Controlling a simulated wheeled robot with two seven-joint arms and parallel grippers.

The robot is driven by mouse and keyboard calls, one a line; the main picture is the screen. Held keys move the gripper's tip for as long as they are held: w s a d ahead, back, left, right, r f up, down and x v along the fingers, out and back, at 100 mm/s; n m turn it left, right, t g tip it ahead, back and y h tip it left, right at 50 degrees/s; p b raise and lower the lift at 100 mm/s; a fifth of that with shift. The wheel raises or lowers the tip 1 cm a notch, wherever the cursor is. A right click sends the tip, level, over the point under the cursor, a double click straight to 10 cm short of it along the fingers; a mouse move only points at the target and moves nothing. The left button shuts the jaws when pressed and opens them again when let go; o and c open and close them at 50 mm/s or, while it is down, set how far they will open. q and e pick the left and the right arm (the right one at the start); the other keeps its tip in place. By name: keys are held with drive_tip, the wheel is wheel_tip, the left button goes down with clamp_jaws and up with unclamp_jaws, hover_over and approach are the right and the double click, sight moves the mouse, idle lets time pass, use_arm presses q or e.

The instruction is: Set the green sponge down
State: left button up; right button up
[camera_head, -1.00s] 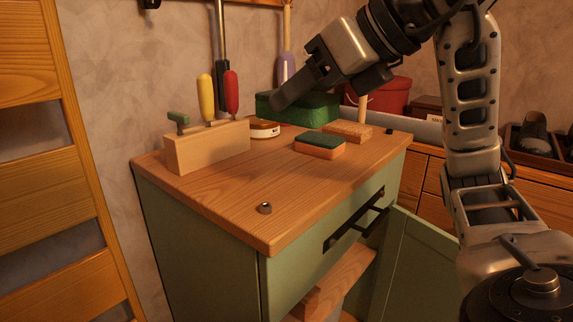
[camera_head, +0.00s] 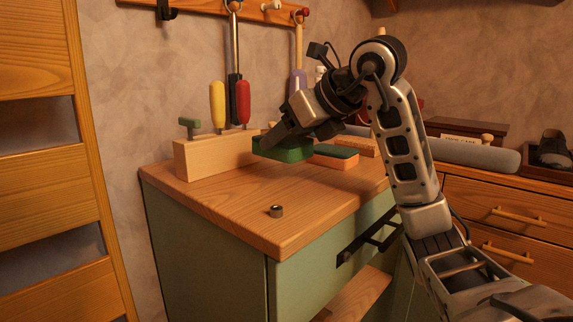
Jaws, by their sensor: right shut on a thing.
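The green sponge (camera_head: 283,151) is in my right gripper (camera_head: 272,143), low over the wooden cabinet top (camera_head: 235,195), just right of the wooden tool block. The gripper is shut on it from above, and its dark fingers hide part of the sponge. I cannot tell whether the sponge's underside touches the top. My left gripper is not in view.
An orange sponge with a green top (camera_head: 335,156) lies just right of the held sponge, with a tan block (camera_head: 362,146) behind it. The tool block (camera_head: 215,152) holds several handles. A small metal nut (camera_head: 276,211) lies near the front; the surface around it is clear.

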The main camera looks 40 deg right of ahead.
drive_tip(key=shift+w+d+f, duration=0.1)
drive_tip(key=shift+w+f, duration=0.1)
drive_tip(key=shift+f, duration=0.05)
drive_tip(key=f+b, duration=0.2)
drive_tip(key=f, duration=0.1)
drive_tip(key=shift+w+f, duration=0.2)
drive_tip(key=shift+f, duration=0.1)
drive_tip(key=shift+d+f, duration=0.1)
drive_tip(key=shift+f, duration=0.1)
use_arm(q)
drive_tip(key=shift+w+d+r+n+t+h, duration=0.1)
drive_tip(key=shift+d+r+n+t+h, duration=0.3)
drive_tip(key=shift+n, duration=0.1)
use_arm(e)
drive_tip(key=o, duration=1)
drive_tip(key=shift+r, duration=0.1)
